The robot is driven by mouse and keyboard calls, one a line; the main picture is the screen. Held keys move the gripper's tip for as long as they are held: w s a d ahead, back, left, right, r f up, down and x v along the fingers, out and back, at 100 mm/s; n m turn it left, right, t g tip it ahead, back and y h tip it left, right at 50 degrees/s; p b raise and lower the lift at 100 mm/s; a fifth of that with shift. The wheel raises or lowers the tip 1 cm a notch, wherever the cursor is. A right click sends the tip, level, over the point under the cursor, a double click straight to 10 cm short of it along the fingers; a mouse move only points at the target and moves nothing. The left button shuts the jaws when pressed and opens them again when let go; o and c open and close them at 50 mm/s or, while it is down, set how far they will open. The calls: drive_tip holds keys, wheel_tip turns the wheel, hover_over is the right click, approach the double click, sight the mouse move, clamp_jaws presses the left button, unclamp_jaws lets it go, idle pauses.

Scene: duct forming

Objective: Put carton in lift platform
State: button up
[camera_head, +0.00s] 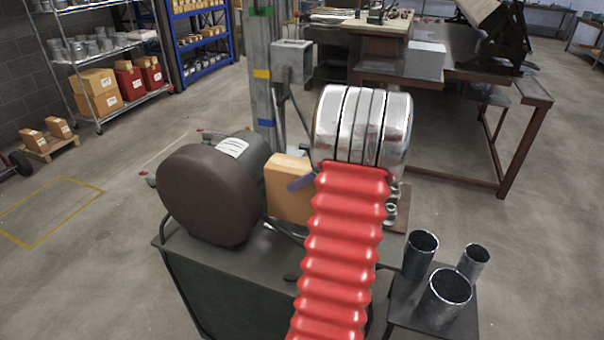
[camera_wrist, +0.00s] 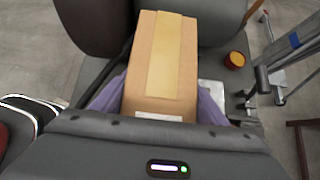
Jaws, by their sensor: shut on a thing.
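A tan carton (camera_wrist: 160,65) with a paler tape strip along its top fills the middle of the wrist view. My gripper (camera_wrist: 159,98) is shut on it, with a purple finger pad against each side. In the head view the carton (camera_head: 284,188) shows behind my red-sleeved arm, partly hidden by it. A tall grey mast (camera_head: 262,85) with yellow and blue bands stands behind the carton and may belong to the lift. I cannot clearly make out the lift platform.
A dark rounded machine (camera_head: 215,190) is left of the carton. Open metal cylinders (camera_head: 446,298) stand on a small stand at lower right. A workbench (camera_head: 470,80) is at the back right, shelving (camera_head: 105,65) at the back left. The floor at left is mostly clear.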

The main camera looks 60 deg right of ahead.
drive_tip(key=shift+f, duration=1.8)
drive_tip(key=o, duration=2.1)
drive_tip(key=shift+f, duration=0.15)
drive_tip(key=v, duration=1.2)
drive_tip(key=shift+s, duration=0.1)
